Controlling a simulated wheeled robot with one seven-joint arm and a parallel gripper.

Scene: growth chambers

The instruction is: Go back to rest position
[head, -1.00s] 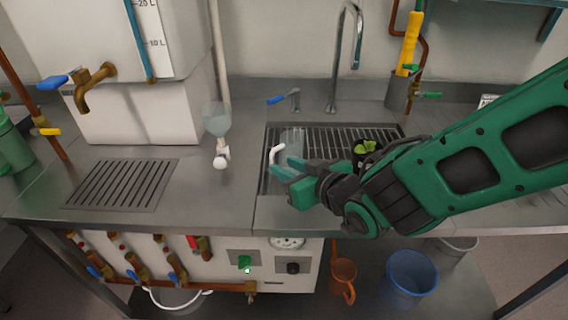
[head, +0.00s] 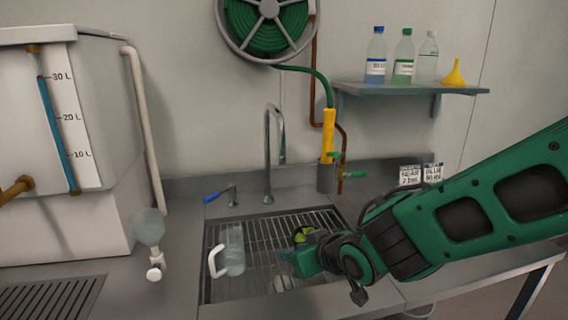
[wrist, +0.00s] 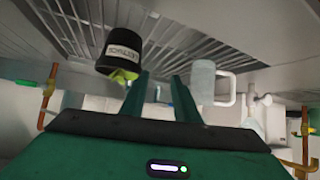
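My gripper (head: 300,264) is over the right part of the sink grate (head: 222,290) in the head view. In the wrist view my gripper (wrist: 163,92) shows two green fingers apart with nothing held between them. A clear jug with a white handle (head: 234,250) stands on the grate, left of my gripper; it also shows in the wrist view (wrist: 203,80). A dark labelled pot (wrist: 120,48) with a green plant shows in the wrist view. In the head view only its plant (head: 303,236) shows clearly, with the pot mostly hidden behind my gripper.
A tall faucet (head: 268,150) and a blue-handled tap (head: 228,196) stand behind the sink. A wall shelf (head: 410,88) holds bottles and a yellow funnel (head: 454,75). A hose reel (head: 268,20) hangs above. A large tank (head: 90,130) stands at left.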

